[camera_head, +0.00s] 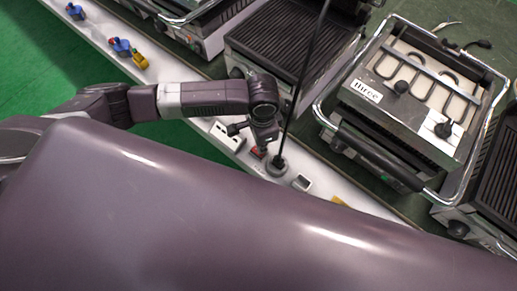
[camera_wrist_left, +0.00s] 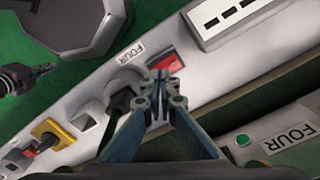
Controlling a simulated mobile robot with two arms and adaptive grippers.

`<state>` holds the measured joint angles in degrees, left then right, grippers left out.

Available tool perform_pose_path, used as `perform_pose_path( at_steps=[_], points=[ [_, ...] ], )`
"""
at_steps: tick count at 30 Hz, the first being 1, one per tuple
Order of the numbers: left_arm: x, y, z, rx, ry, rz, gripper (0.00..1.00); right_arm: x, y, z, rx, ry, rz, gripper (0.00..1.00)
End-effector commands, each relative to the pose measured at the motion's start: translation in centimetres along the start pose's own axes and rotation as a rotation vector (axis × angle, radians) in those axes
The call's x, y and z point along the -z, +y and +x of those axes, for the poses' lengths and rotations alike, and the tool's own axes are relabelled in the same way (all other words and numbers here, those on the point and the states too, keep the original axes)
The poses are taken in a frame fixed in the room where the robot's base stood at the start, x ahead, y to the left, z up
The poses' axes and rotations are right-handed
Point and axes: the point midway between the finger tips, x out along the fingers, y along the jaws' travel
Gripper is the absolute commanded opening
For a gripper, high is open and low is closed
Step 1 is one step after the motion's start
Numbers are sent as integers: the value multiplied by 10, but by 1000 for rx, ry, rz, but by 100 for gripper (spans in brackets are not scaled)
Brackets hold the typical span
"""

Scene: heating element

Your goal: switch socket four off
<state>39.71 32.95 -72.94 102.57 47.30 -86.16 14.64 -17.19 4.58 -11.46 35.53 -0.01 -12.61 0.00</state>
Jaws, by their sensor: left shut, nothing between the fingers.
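A red switch (camera_wrist_left: 166,59) is set in the white strip beside a label reading FOUR (camera_wrist_left: 131,52). It also shows in the head view (camera_head: 257,153), partly hidden by my gripper. A dark plug (camera_wrist_left: 122,88) sits in the socket by the switch, partly behind my fingers. In the head view this plug (camera_head: 277,165) has a black cable rising from it. My left gripper (camera_wrist_left: 163,75) is shut and empty, its tips at the lower edge of the red switch; I cannot tell whether they touch. It also shows in the head view (camera_head: 263,146).
A white multi-socket box (camera_wrist_left: 235,18) lies close to the switch. Grills stand along the strip, one labelled three (camera_head: 368,91). The black cable rises close by my gripper.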

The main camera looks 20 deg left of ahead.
Motion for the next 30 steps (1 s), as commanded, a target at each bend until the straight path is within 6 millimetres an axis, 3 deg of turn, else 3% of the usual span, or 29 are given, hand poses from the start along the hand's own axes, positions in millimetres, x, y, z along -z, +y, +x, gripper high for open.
perform_pose_path(
  at_steps=[30],
  points=[
    [0,0,16,-1,-1,0,0,0,0,5,0,0,0,0]
  ],
)
